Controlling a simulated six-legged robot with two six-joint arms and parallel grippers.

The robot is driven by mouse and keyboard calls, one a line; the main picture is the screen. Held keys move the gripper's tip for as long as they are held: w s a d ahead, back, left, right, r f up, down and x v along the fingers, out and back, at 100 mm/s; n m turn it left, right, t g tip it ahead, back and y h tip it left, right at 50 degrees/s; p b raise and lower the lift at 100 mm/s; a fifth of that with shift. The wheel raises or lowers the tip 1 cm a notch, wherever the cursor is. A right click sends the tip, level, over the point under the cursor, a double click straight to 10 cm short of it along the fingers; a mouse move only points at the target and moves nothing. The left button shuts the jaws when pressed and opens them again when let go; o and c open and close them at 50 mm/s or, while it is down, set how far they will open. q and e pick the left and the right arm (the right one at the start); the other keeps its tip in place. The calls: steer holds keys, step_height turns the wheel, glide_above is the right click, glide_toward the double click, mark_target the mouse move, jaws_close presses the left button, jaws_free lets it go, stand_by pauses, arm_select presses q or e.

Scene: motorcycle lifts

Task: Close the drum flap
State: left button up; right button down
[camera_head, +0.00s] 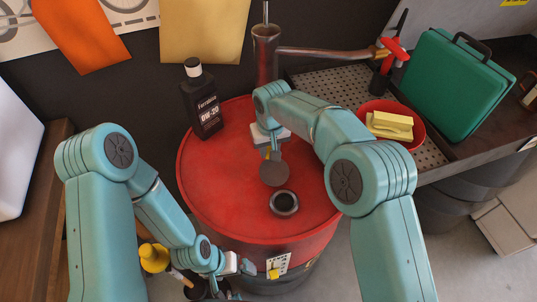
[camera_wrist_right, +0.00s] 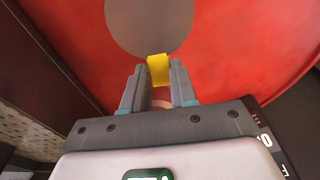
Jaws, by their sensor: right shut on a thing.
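The red drum (camera_head: 225,180) stands in the middle of the head view. On its top is a dark round opening with a metal collar (camera_head: 284,203). The round grey flap (camera_head: 274,174) is open, just behind the opening, which is uncovered. The flap also fills the top of the right wrist view (camera_wrist_right: 150,22). Its yellow tab (camera_wrist_right: 159,69) is between the fingertips of my right gripper (camera_wrist_right: 159,84), which is shut on it. My left gripper (camera_head: 247,267) is low at the drum's front, small and partly hidden; its jaws are unclear.
A dark oil bottle (camera_head: 202,103) stands on the drum's back left. A metal funnel (camera_head: 266,55) rises at the back. To the right are a red bowl (camera_head: 416,136) with a yellow block and a green case (camera_head: 455,85). A yellow-capped thing (camera_head: 153,257) is near my left arm.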

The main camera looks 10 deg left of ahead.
mark_target(273, 166)
steer(key=shift+s+d+r+t+y+b, duration=0.25)
steer(key=shift+s+r+t+b, duration=0.3)
steer(key=shift+b, duration=1.25)
steer(key=shift+s+d+r+t+y+b, duration=0.1)
steer(key=shift+s+r+t+y+b, duration=0.5)
steer(key=shift+b, duration=1.2)
steer(key=shift+w+d+r+h, duration=0.1)
steer(key=shift+w+r+h, duration=0.05)
steer(key=shift+r+h, duration=0.2)
steer(key=shift+s+d+r, duration=0.25)
steer(key=shift+s+r, duration=0.15)
steer(key=shift+s, duration=0.2)
steer(key=shift+f, duration=0.1)
steer(key=shift+s+f, duration=0.1)
